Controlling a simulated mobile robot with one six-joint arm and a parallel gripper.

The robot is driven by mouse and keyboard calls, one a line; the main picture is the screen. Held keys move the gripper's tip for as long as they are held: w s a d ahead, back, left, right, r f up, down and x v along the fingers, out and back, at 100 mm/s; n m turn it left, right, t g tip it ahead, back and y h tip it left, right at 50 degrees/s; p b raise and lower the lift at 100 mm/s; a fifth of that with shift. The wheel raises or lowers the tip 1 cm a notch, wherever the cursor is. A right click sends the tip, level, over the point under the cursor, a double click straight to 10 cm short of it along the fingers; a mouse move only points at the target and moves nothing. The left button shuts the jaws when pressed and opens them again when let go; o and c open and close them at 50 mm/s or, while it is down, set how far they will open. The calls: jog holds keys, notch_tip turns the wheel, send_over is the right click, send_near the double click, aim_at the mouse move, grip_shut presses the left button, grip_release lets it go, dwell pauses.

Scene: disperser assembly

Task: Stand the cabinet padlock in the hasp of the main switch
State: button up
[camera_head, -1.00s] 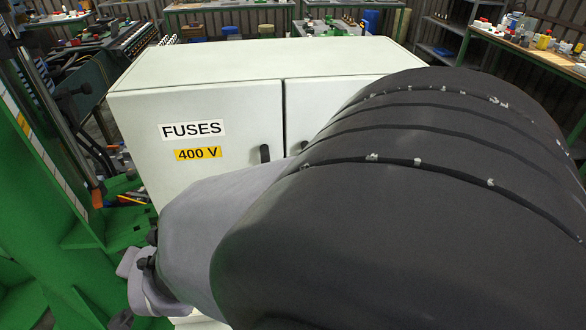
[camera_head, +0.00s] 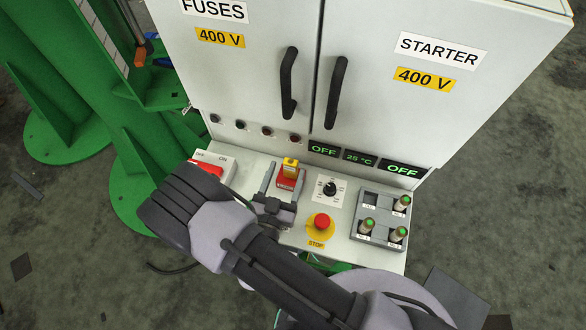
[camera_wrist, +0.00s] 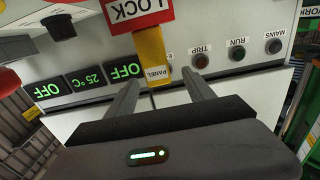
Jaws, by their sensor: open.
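The cabinet padlock, as I take it, is a yellow block with a red part (camera_head: 289,172), upright on the sloping panel. It also shows in the wrist view as a yellow body (camera_wrist: 151,50) with a "PANEL" label, beside a red "LOCK" label. My gripper (camera_head: 287,178) is open, one finger on each side of the padlock in the head view. In the wrist view its fingertips (camera_wrist: 160,77) flank the yellow end with gaps visible. The main switch (camera_head: 210,168), red with OFF and ON markings, is at the panel's left, partly behind my arm. I cannot make out its hasp.
Right of the padlock are a rotary knob (camera_head: 330,189), a red stop button (camera_head: 321,222) and a grey holder (camera_head: 380,217) with green-topped pieces. Cabinet doors with black handles (camera_head: 289,83) rise behind. A green frame (camera_head: 100,100) stands at left.

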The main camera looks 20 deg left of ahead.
jog(key=w+b, duration=0.2)
jog(key=w, duration=0.4)
jog(key=shift+w+a, duration=0.25)
jog(key=shift+w, duration=0.15)
grip_shut()
